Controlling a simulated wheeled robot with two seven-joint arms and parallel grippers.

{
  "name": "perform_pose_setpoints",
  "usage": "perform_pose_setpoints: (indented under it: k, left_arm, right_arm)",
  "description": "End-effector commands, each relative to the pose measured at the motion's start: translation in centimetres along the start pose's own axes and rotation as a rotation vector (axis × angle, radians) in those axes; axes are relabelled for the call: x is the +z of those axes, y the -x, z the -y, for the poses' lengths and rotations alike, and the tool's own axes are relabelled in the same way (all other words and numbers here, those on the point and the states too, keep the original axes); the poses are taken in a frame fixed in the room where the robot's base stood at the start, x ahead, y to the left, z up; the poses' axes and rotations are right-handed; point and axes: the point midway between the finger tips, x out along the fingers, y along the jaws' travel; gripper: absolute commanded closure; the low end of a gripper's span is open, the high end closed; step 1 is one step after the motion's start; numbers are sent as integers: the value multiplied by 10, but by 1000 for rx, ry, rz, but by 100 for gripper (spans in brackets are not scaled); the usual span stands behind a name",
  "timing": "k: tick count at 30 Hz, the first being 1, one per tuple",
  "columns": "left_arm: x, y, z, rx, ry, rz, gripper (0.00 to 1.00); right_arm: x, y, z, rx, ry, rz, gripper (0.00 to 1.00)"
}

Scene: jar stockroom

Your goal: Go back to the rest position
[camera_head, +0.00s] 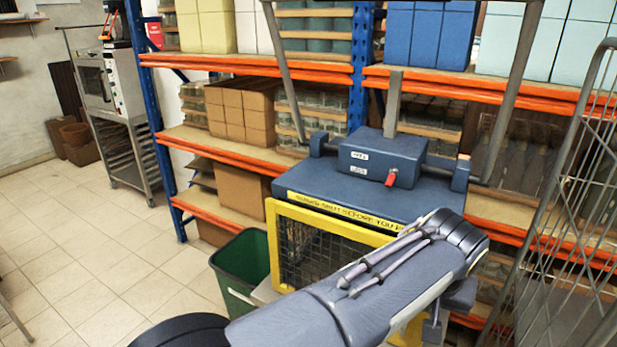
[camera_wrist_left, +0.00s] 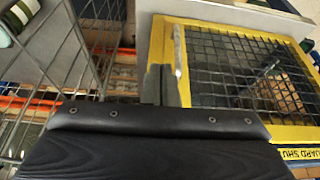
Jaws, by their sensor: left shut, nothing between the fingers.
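My left arm reaches across the front of a blue-grey machine (camera_head: 330,196) in the head view. My left gripper (camera_head: 434,331) hangs below its wrist, small and partly hidden, near the right end of the yellow guard frame. In the left wrist view the dark fingers of this gripper (camera_wrist_left: 160,86) are together with nothing between them. They are in front of the mesh guard (camera_wrist_left: 235,70), close to its yellow edge; whether they touch it I cannot tell. My right gripper is not in view.
A wire cage trolley (camera_head: 570,200) stands close on the right; its bars also show in the left wrist view (camera_wrist_left: 50,60). A green bin (camera_head: 240,265) stands left of the machine. Orange-beamed shelves (camera_head: 240,155) with boxes and jars stand behind. The tiled floor at left is clear.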

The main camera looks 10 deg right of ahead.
Motion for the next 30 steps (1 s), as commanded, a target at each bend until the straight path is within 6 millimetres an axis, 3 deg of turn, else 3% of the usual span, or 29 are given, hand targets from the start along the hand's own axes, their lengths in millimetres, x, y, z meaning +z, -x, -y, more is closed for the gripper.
perform_pose_setpoints:
  k: [2,5,8,12,16,19,22,27,30]
  left_arm:
    - [-1,8,22,10,30,0,100]
    - [4,26,71,36,94,3,100]
    - [24,50,138,74,185,2,100]
    - [77,82,227,122,317,-17,100]
    - [145,106,286,150,434,-54,100]
    - [203,118,313,155,520,-91,100]
    - [261,124,325,146,602,-130,100]
    - [341,119,320,102,719,-192,100]
    - [371,111,311,75,766,-214,100]
  right_arm:
    - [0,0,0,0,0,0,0]
    - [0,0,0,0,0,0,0]
    - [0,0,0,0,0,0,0]
    - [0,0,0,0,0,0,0]
    - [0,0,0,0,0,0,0]
    - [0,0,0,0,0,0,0]
    - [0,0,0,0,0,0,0]
    - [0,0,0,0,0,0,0]
    - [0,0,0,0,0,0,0]
